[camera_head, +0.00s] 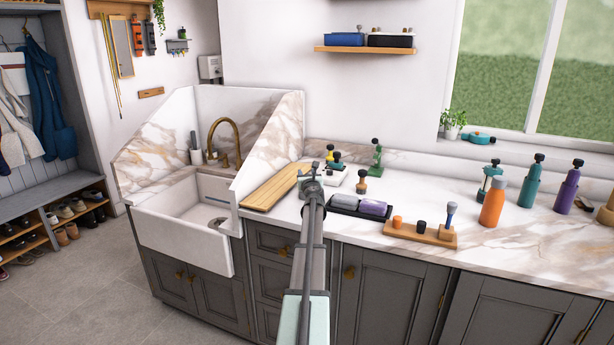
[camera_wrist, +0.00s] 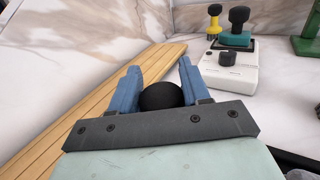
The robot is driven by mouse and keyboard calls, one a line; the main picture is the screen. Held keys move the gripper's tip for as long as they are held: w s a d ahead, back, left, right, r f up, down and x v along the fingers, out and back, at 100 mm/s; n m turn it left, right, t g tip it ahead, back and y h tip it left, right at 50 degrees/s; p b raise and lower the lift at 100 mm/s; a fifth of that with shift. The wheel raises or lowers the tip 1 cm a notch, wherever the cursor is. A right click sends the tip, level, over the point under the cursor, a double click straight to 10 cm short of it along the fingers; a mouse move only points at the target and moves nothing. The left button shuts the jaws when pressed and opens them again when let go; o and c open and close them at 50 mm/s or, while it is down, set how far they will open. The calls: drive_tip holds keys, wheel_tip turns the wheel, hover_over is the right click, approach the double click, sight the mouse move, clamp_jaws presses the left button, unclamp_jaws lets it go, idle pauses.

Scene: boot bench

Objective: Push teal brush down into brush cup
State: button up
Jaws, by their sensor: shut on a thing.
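My gripper (camera_wrist: 160,92) is above the counter beside the wooden board, its two blue fingers closed around a black rounded knob (camera_wrist: 160,97). The rest of the held thing is hidden below, so I cannot tell its colour. In the head view my gripper (camera_head: 312,188) is small and covers what it holds. A teal block with a black handle (camera_wrist: 237,38) sits at the back of a white unit, beyond the gripper and apart from it; this teal block also shows in the head view (camera_head: 337,167). I cannot make out a brush cup for certain.
The white unit (camera_wrist: 230,75) has a black knob in front and a yellow, black-topped piece (camera_wrist: 214,24) behind. A wooden board (camera_head: 270,188) lies left, by the sink (camera_head: 185,220). A black tray (camera_head: 345,209), a wooden holder (camera_head: 420,233) and an orange bottle (camera_head: 493,204) stand right.

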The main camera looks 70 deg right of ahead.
drive_tip(key=shift+f, duration=0.25)
idle(0.9)
drive_tip(key=o, duration=1.6)
drive_tip(key=shift+r, duration=0.1)
drive_tip(key=shift+r, duration=3.4)
